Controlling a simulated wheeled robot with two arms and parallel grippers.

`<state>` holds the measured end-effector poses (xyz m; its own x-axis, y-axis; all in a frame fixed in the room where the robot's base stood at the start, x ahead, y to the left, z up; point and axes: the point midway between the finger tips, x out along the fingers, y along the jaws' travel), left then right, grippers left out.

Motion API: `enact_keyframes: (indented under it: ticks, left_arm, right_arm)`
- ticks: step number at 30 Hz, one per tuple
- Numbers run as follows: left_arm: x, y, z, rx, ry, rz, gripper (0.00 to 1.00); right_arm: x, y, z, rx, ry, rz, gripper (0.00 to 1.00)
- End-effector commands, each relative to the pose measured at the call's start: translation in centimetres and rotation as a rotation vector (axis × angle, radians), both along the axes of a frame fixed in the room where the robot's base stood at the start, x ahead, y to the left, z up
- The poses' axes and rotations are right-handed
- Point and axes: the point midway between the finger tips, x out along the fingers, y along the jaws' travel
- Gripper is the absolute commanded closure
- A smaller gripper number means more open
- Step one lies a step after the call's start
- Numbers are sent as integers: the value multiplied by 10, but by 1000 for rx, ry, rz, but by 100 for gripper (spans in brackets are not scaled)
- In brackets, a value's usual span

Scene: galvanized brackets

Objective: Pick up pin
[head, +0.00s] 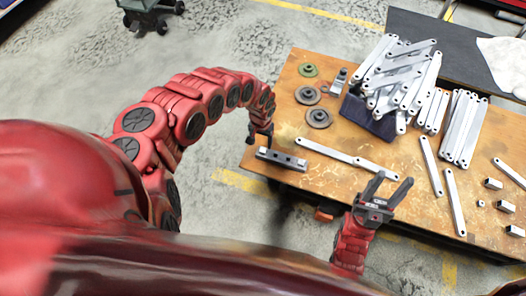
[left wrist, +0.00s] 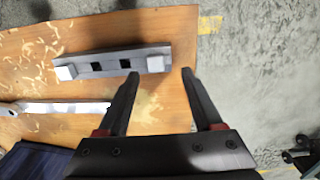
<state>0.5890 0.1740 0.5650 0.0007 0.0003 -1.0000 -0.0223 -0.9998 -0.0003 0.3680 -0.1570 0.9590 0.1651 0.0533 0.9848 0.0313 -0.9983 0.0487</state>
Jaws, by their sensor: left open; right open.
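My left gripper (head: 261,135) is open and empty above the table's near left corner. In the left wrist view, its fingertips (left wrist: 160,73) are apart, just short of a grey bar (left wrist: 110,60). The bar has two dark square openings and a pale block (left wrist: 66,72) near one end. A second pale block (left wrist: 155,63) near the other end lies just ahead of the fingertips. The bar (head: 281,158) also shows in the head view. I cannot tell which piece is the pin. My right gripper (head: 392,180) is open and empty at the table's front edge.
The worn wooden table (head: 345,195) holds a long flat link (head: 345,154) near the bar. A dark blue bin (head: 368,117) heaped with pale links stands behind. Round discs (head: 318,117) lie at the back left. Small blocks (head: 493,183) lie at the right.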

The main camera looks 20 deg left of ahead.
Motion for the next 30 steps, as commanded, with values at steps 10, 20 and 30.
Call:
enact_keyframes:
  ticks: [10,20,30]
  left_arm:
    - [0,-9,-41,-5,0,1,32]
    - [-1,-6,-50,1,3,0,32]
    - [0,-6,-50,1,2,0,79]
  right_arm:
    - [0,0,-6,0,0,0,50]
    - [0,0,-7,0,0,0,50]
    - [0,0,-7,0,0,0,50]
